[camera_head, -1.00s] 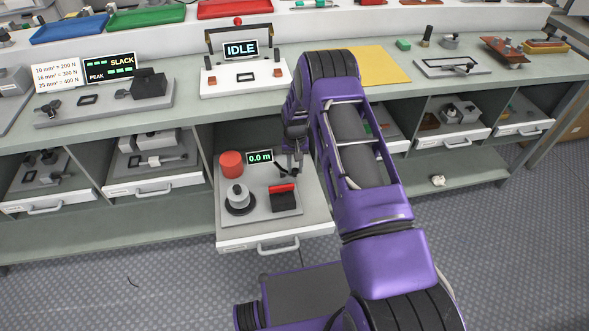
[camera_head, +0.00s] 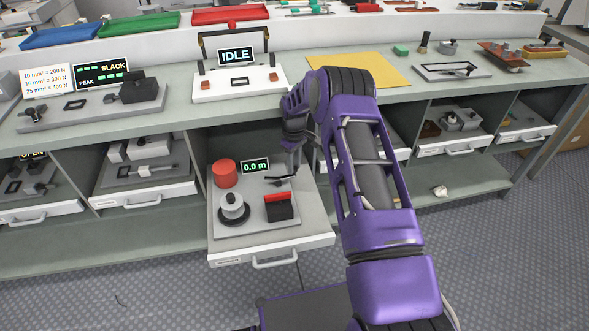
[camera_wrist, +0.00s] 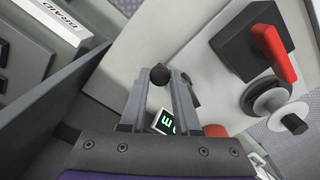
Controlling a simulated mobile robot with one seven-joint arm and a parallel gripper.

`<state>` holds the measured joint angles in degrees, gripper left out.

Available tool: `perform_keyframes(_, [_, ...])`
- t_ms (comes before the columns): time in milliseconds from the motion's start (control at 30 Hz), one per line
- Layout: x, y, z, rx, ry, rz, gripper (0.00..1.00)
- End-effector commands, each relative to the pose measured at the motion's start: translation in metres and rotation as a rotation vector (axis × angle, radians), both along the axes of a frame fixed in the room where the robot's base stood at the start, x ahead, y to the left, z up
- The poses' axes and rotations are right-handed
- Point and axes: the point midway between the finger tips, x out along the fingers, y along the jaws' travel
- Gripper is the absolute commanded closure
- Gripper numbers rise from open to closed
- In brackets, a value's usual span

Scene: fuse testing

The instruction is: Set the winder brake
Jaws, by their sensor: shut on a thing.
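The winder unit (camera_head: 235,226) sits in a pulled-out drawer (camera_head: 315,242), with a pale spool (camera_head: 233,206), a red cylinder (camera_head: 225,174) and a "0.0 m" display (camera_head: 256,167). A thin dark lever (camera_head: 277,180) lies at the panel's back right, partly hidden by my gripper. My gripper (camera_head: 291,168) reaches down over that corner and is shut on the lever's dark round knob. In the wrist view the knob (camera_wrist: 159,74) shows between the fingertips (camera_wrist: 160,84). A black block with a red handle (camera_head: 278,200) stands in front of the lever, apart from my gripper; the handle also shows in the wrist view (camera_wrist: 274,53).
The bench edge (camera_head: 225,120) lies just above and behind the drawer. The tester reading IDLE (camera_head: 238,85) stands on the bench. A unit reading SLACK (camera_head: 110,74) is to its left and a yellow sheet (camera_head: 358,67) to its right. Other drawers (camera_head: 150,191) flank the open one.

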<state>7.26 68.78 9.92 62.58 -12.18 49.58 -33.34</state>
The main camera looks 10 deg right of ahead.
Motion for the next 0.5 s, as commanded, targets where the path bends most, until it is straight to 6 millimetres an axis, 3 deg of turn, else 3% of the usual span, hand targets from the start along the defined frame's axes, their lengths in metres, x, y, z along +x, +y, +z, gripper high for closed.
perform_keyframes(500, [0.0094,0.0013,0.0004,0.000,-0.001,0.162,1.00])
